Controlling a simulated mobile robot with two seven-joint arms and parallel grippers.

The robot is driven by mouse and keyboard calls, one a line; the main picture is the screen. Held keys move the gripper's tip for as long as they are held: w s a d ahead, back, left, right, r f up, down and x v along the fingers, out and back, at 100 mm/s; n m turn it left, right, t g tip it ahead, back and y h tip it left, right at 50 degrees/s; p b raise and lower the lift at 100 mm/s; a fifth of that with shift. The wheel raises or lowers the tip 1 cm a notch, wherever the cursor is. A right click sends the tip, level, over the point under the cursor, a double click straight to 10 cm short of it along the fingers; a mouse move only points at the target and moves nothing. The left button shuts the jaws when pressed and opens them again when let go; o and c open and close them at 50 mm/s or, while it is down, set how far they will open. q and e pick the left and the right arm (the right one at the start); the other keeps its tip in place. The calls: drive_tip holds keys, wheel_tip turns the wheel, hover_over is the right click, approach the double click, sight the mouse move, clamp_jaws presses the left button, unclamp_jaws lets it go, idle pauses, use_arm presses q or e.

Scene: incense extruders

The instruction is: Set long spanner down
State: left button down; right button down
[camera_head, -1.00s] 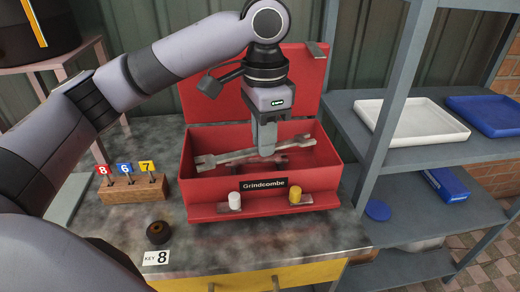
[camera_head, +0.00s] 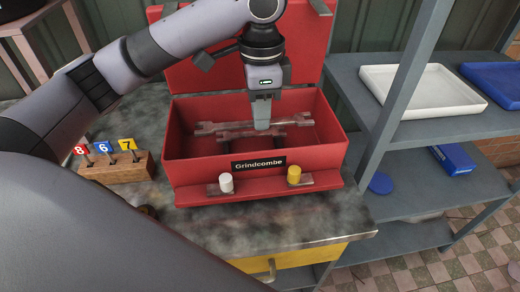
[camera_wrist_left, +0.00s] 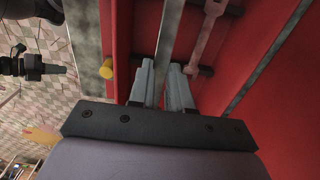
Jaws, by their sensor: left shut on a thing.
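The long spanner (camera_head: 235,125) is a pale grey metal bar with open jaws at its ends. It lies nearly level across the inside of the red toolbox (camera_head: 258,163), labelled Grindcombe. My left gripper (camera_head: 262,124) points down into the box and is shut on the spanner near its middle. In the left wrist view the grey bar (camera_wrist_left: 168,40) runs between the fingertips (camera_wrist_left: 162,80). A second spanner (camera_wrist_left: 208,40) lies beside it on dark supports, apart from the fingers. I cannot tell whether the held spanner touches a support.
The raised red lid (camera_head: 200,75) stands behind the box. White (camera_head: 226,183) and yellow (camera_head: 294,174) knobs sit on its front ledge. A wooden block (camera_head: 118,168) with numbered flags is left. A grey shelf (camera_head: 400,130) with trays is right.

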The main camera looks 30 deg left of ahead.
use_arm(q)
wheel_tip(320, 180, down, 9)
drive_tip(key=shift+b, duration=0.3)
drive_tip(key=c, duration=1.1)
unclamp_jaws()
drive_tip(key=shift+f, duration=0.15)
drive_tip(key=shift+o, duration=0.2)
wheel_tip(320, 180, up, 12)
drive_tip(key=shift+r+p, duration=0.2)
drive_tip(key=shift+p, duration=0.45)
